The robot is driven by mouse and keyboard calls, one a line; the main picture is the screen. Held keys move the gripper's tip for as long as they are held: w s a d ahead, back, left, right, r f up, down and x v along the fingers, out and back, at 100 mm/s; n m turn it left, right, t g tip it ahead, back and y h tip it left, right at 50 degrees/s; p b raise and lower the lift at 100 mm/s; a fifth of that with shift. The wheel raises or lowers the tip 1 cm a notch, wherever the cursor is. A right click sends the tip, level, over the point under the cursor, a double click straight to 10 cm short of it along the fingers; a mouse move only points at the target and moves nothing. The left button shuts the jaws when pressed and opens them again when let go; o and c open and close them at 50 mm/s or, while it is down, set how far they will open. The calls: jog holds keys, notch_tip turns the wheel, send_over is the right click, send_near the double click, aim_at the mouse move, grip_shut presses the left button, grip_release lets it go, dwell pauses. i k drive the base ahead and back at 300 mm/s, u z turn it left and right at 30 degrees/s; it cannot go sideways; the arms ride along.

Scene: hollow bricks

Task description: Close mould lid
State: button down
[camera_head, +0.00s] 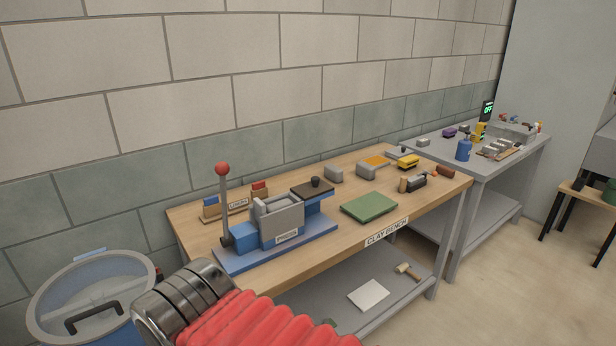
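The press (275,243) stands on the left part of the wooden clay bench, on a blue base. Its grey mould box (283,222) is open at the top, with grey shapes showing inside. A dark flat plate with a black knob, which looks like the mould lid (301,189), lies to the right of the box on a blue support, not over the opening. An upright lever (223,205) with a red ball top stands at the press's left end. My gripper is not in view; only a red-sleeved part of my arm shows at the bottom.
The clay bench (208,238) also holds a green mat (369,207), a small rack (229,211), grey blocks (333,174) and a yellow item (408,161). A lidded bin (50,330) stands at lower left. A grey table (487,166) with several items stands at right.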

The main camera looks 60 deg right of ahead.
aim_at(316, 187)
jog(key=u, duration=1.3)
jog(key=k, duration=0.9)
jog(key=z, duration=1.65)
jog(key=i, duration=0.4)
